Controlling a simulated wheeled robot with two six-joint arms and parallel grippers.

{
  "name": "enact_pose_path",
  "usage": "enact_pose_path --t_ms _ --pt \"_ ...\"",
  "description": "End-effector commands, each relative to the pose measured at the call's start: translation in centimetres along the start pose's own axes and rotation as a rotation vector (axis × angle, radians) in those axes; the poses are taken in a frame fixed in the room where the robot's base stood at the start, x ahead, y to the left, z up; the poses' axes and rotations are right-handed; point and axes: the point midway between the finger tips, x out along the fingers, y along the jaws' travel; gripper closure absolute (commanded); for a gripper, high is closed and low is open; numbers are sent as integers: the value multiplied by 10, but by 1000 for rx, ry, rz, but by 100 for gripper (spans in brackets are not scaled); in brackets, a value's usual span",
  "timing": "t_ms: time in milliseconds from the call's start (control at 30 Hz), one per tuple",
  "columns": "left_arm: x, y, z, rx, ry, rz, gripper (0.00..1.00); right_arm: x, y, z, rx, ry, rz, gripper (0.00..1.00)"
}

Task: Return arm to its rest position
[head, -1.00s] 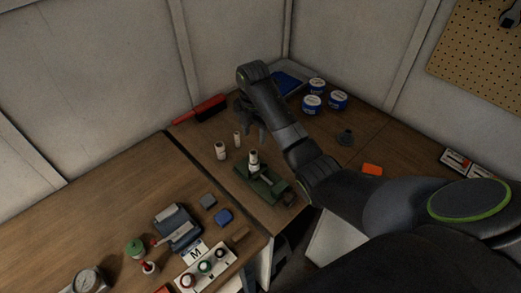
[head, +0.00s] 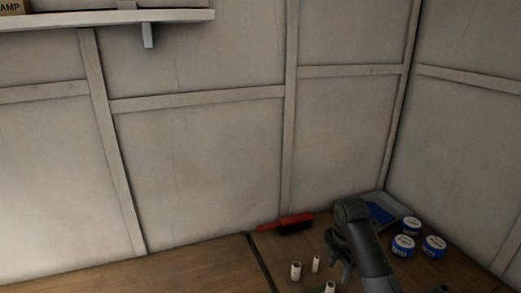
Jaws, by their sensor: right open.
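My right gripper (head: 343,268) shows at the bottom right of the head view, at the end of my dark grey right arm (head: 367,252). Its fingers are apart and empty, above the wooden bench (head: 190,272). Two small white cylinders, one larger (head: 296,271) and one smaller (head: 316,263), stand to the left of the gripper. A third white piece (head: 330,287) shows at the bottom edge, partly cut off. My left gripper is not in view.
A red brush with dark bristles (head: 294,224) lies along the back wall. Blue-and-white tubs (head: 403,246) and a dustpan with a blue inside (head: 382,214) are at the right corner. A shelf (head: 95,20) is at the upper left.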

Motion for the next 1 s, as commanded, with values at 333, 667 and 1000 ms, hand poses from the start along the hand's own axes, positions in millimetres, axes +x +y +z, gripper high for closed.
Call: enact_pose_path --t_ms 333,667,1000 --pt "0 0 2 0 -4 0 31 87 -113 -18 608 -26 95 55" --pt "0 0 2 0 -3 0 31 108 -237 -45 1230 -9 219 55" --pt "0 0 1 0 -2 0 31 84 -324 -66 1695 35 332 55"
